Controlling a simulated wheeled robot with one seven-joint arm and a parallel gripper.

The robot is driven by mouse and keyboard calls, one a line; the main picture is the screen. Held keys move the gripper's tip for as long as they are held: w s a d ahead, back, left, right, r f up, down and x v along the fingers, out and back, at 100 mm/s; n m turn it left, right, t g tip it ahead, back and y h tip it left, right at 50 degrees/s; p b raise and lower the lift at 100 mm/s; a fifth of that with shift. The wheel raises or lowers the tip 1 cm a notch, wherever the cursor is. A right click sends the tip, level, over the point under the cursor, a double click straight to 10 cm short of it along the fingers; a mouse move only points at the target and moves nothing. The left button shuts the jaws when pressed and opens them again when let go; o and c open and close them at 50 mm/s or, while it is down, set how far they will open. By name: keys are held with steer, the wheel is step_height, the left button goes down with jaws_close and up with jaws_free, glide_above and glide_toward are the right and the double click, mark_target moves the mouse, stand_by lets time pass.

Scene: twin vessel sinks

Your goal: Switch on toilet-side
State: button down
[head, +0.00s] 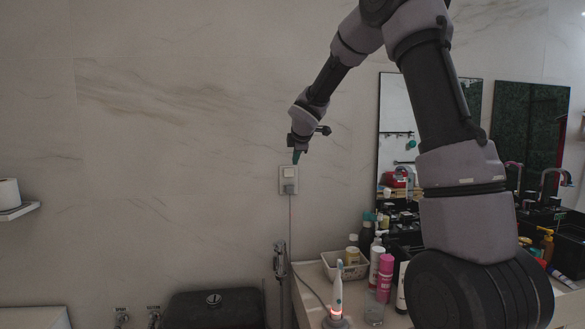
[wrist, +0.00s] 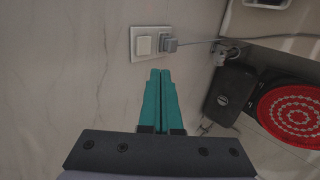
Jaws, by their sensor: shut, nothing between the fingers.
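A white wall plate (head: 282,182) is on the marble wall near the middle of the head view. It carries a light rocker switch (head: 288,172) with a grey plug (head: 290,188) below it. In the wrist view the switch (wrist: 144,45) is on the left of the plate (wrist: 134,36), and the plug (wrist: 168,45) is on the right with its cable. My gripper (head: 296,158) has teal fingers. They are shut and empty, pointing at the plate from just above it. In the wrist view the fingertips (wrist: 160,72) appear apart from the switch. I cannot tell the rocker's position.
A dark toilet (head: 215,308) is below at the left. A counter (head: 303,305) at the right holds a toothbrush (head: 337,295), bottles and a basket (head: 335,265). A sprayer (head: 280,262) hangs beneath the plate.

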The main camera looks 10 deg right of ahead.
glide_toward(289, 177)
step_height(289, 177, down, 4)
steer(key=w, duration=0.3)
steer(key=shift+d+r, duration=0.1)
steer(key=shift+r, duration=0.15)
steer(key=shift+w, duration=0.7)
steer(key=shift+w+f, duration=0.2)
steer(key=shift+f, duration=0.05)
steer(key=shift+s+f, duration=0.1)
steer(key=shift+f, duration=0.2)
steer(key=shift+r, duration=0.15)
